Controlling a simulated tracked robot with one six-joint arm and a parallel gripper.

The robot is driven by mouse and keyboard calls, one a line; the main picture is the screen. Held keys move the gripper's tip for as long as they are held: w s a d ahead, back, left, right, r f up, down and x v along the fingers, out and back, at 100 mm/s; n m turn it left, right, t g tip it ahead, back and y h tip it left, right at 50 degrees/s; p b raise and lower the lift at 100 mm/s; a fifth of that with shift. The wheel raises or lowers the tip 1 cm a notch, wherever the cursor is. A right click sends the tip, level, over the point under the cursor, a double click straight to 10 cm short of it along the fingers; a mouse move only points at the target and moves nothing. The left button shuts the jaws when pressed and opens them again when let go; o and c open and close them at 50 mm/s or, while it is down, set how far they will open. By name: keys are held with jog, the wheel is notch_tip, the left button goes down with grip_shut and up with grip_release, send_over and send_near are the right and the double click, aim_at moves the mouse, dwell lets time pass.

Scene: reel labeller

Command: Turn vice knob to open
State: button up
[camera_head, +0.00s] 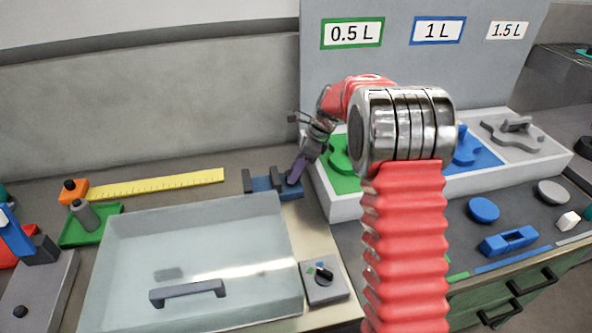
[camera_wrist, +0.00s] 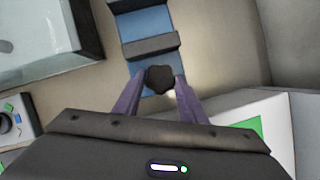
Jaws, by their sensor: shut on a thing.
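The vice (camera_head: 263,184) has a blue base and dark jaws and stands on the bench behind the clear-lidded box. In the wrist view the vice (camera_wrist: 150,47) runs up from the gripper, with a gap between its jaws. Its dark, lobed knob (camera_wrist: 159,79) faces my gripper. My gripper (camera_wrist: 159,84) has its two purple fingers on either side of the knob, shut on it. In the head view my gripper (camera_head: 297,169) reaches the right end of the vice, and the knob is hidden there.
A clear-lidded box (camera_head: 200,255) with a dark handle stands in front of the vice. A white tray (camera_head: 345,206) with green, blue and grey sections is close on the right. A switch box (camera_head: 325,283) and a yellow ruler (camera_head: 155,184) lie nearby.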

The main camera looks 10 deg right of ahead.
jog(key=n, duration=0.1)
jog(key=n+g, duration=0.1)
jog(key=n, duration=0.2)
jog(key=shift+w+g+y, duration=0.3)
jog(key=n+g, duration=0.1)
jog(key=n, duration=0.2)
jog(key=shift+w+n, duration=0.15)
jog(key=shift+n, duration=0.25)
jog(key=n+g, duration=0.1)
jog(key=n, duration=0.1)
jog(key=n+g+h, duration=0.1)
jog(key=n, duration=0.2)
jog(key=shift+w+a+n, duration=0.15)
jog(key=shift+w+n, duration=0.05)
jog(key=shift+n, duration=0.1)
jog(key=shift+s+a+f+g, duration=0.15)
jog(key=shift+a+f+g, duration=0.05)
jog(key=shift+g, duration=0.1)
dwell(0.5)
jog(key=o, duration=1.1)
jog(key=shift+d+r, duration=0.1)
jog(key=shift+r, duration=0.05)
jog(key=shift+c, duration=0.2)
jog(key=shift+d+r, duration=0.15)
